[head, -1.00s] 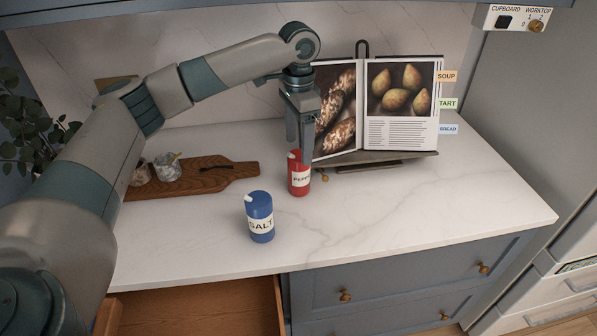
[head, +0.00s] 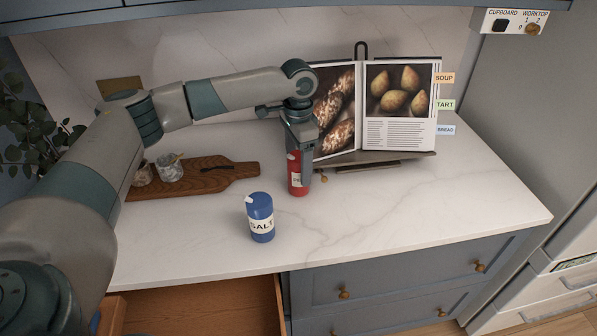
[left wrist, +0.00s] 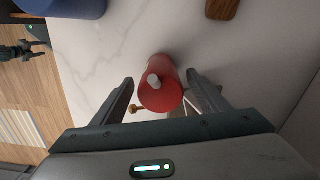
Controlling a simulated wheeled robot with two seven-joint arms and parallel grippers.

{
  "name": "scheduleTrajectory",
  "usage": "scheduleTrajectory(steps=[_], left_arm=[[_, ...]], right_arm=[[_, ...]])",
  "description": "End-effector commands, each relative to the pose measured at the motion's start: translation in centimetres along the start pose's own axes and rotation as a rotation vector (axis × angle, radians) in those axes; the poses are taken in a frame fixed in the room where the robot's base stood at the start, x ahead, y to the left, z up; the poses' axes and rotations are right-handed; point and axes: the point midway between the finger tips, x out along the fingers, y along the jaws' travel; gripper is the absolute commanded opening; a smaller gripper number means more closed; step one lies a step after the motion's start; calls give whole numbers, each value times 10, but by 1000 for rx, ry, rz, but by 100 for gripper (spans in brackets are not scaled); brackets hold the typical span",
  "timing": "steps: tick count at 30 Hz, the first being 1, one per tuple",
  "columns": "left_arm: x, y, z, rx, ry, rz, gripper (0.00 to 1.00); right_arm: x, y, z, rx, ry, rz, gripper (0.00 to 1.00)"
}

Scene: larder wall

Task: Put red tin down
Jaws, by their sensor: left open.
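The red tin (head: 297,180), with a pale label and a white spout on top, stands upright on the white worktop, in front of the cookbook stand. My left gripper (head: 304,176) reaches down over it from above and hides part of its label. In the left wrist view the red tin (left wrist: 160,90) stands between the two spread fingers of my left gripper (left wrist: 158,92), with a gap visible on each side. The jaws are open and not closed on the tin.
A blue salt tin (head: 261,218) stands in front and left of the red tin. A wooden board (head: 225,177) with small pots lies behind left. An open cookbook (head: 400,105) stands behind right. An open drawer (head: 200,310) is below the front edge. The worktop's right is clear.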

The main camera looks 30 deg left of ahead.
Motion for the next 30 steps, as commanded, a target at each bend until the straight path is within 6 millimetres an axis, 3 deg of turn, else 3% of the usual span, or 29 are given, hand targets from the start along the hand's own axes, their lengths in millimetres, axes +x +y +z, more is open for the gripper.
scheduleTrajectory(steps=[3,9,24,25,30], left_arm=[[12,-1,0,0,-3,1,68],[34,0,0,0,-1,1,68],[37,0,0,1,0,0,68],[37,-1,0,1,0,0,66],[37,-1,0,1,0,0,25]], right_arm=[[-12,0,-1,0,0,0,54],[-16,0,-1,-1,-1,0,54],[-16,1,0,-1,-2,0,54],[-16,1,0,-1,-2,1,54],[-16,2,0,-1,-3,1,54]])
